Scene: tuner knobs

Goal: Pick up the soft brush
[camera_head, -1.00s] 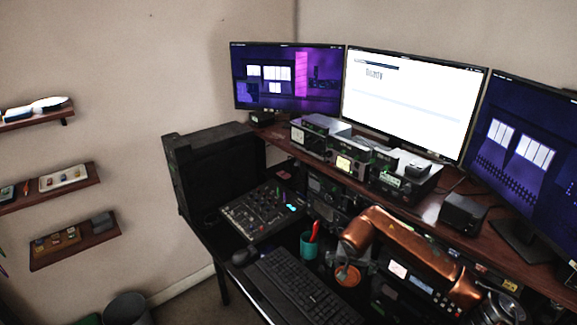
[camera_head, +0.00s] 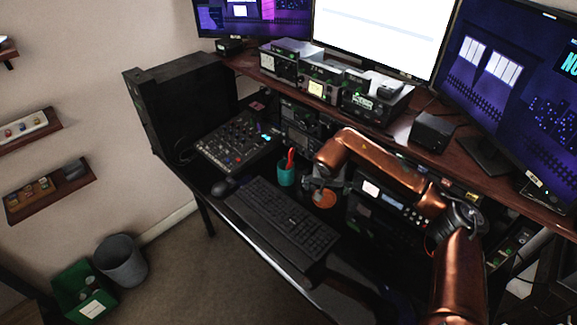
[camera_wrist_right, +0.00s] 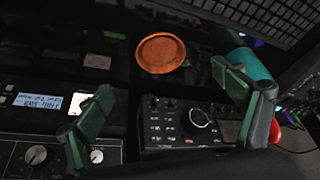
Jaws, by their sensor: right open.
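I cannot clearly pick out the soft brush. A teal cup (camera_head: 287,176) stands on the desk with a red upright item (camera_head: 291,157) in it; I cannot tell whether that is the brush. In the right wrist view the teal cup (camera_wrist_right: 250,64) lies partly behind the right-hand finger, and a red piece (camera_wrist_right: 274,132) shows below it. My right gripper (camera_head: 322,186) is just right of the cup, above the desk by an orange disc (camera_head: 325,199). Its fingers are wide apart and empty in the wrist view (camera_wrist_right: 170,107). My left gripper is not in view.
A keyboard (camera_head: 283,217) lies in front of the cup, and a mixer (camera_head: 235,141) is to its left. Radio gear (camera_head: 372,103) and monitors (camera_head: 385,35) stand on the raised shelf behind. The orange disc (camera_wrist_right: 160,53) also shows in the wrist view. Bins (camera_head: 122,262) stand on the floor.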

